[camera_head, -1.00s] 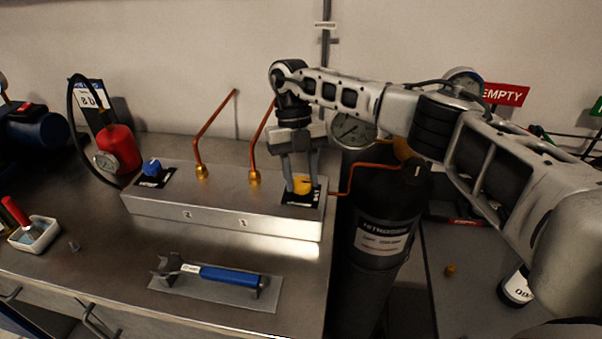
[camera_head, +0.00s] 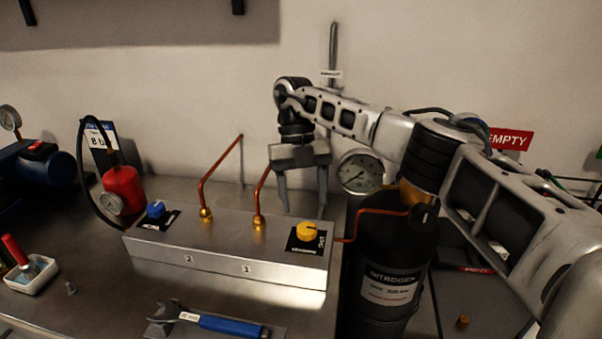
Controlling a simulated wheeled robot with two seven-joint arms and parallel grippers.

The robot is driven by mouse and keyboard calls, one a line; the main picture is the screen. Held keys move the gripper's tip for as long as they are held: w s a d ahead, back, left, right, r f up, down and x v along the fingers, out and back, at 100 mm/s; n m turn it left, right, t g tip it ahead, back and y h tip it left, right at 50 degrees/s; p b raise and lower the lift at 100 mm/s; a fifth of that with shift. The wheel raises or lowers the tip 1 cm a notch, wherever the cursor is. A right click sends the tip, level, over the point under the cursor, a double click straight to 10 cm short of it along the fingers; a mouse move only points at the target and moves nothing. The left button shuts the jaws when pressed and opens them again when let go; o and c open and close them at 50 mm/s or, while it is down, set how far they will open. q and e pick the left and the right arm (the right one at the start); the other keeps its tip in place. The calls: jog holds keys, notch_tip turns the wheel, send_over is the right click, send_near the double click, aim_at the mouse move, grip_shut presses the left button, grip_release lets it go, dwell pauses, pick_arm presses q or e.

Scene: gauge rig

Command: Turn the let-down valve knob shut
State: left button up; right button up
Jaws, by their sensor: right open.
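A yellow knob (camera_head: 307,231) sits on a black label plate at the right end of the metal manifold block (camera_head: 225,262). A blue knob (camera_head: 156,209) sits on a similar plate at the left end. The label print is too small to tell which knob is the let-down valve. My right gripper (camera_head: 304,207) points down with its two fingers spread and nothing between them. It is above and slightly behind the yellow knob, clear of it. My left gripper is not in view.
Two copper pipes (camera_head: 217,175) rise from the block behind its front face. A black nitrogen cylinder (camera_head: 388,260) with a gauge (camera_head: 361,171) stands to the right. A blue-handled wrench (camera_head: 228,325) lies in front. A red bottle (camera_head: 122,188) stands at left.

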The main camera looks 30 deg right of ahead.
pick_arm(q)
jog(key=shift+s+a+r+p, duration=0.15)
jog(key=shift+p, duration=0.65)
pick_arm(e)
jog(key=v, duration=0.6)
jog(key=shift+w+r, duration=0.2)
jog(key=shift+r, duration=0.2)
